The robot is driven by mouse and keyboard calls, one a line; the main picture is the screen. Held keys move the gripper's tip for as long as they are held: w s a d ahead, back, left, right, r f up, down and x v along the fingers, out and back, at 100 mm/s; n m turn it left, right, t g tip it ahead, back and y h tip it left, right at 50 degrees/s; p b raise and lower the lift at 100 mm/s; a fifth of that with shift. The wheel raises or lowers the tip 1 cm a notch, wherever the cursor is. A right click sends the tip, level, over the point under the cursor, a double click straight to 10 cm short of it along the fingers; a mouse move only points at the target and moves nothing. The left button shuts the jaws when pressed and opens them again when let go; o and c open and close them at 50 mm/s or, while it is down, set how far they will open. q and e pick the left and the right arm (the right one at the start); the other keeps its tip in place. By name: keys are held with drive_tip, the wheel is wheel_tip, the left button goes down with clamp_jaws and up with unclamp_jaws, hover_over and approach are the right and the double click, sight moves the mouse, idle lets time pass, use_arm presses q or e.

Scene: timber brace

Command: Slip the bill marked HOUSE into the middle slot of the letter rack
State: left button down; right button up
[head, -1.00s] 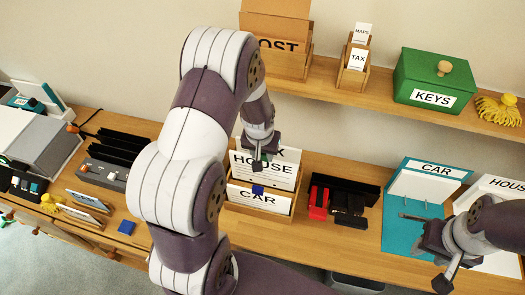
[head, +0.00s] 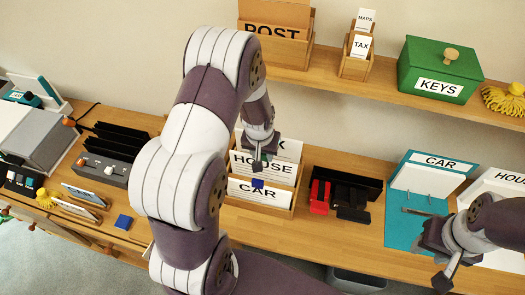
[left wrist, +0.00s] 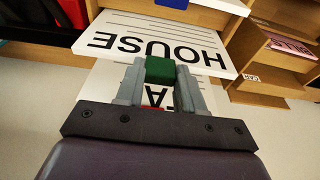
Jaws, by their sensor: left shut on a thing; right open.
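The letter rack (head: 282,211) is a wooden holder on the desk, in the middle of the head view. The white HOUSE bill (head: 286,173) stands between the CAR bill (head: 243,191) in front and the TAX bill (head: 290,147) behind. Its lower edge is hidden by the CAR bill. My left gripper (head: 262,164) is shut on the green tab of the HOUSE bill. In the left wrist view the green tab (left wrist: 160,70) sits between the fingers, against the HOUSE bill (left wrist: 205,58). My right gripper (head: 428,250) is open and empty, near the teal CAR folder.
A black tray with red and black items (head: 320,196) stands right of the rack. The teal CAR folder (head: 402,226) lies farther right. The shelf (head: 395,92) above holds a POST box and the green KEYS box (head: 438,68).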

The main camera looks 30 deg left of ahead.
use_arm(q)
drive_tip(key=shift+f, duration=0.45)
drive_tip(key=shift+c, duration=0.7)
unclamp_jaws()
drive_tip(key=shift+r, duration=0.1)
drive_tip(key=p+v, duration=0.2)
drive_tip(key=w+p+v, duration=0.1)
drive_tip(key=p+v, duration=0.1)
drive_tip(key=v, duration=0.1)
drive_tip(key=p+v, duration=0.2)
drive_tip(key=shift+w+a+r+p, duration=0.15)
drive_tip(key=shift+w+r+p, duration=0.15)
drive_tip(key=shift+r, duration=0.3)
drive_tip(key=shift+s, duration=0.1)
drive_tip(key=shift+f, duration=0.1)
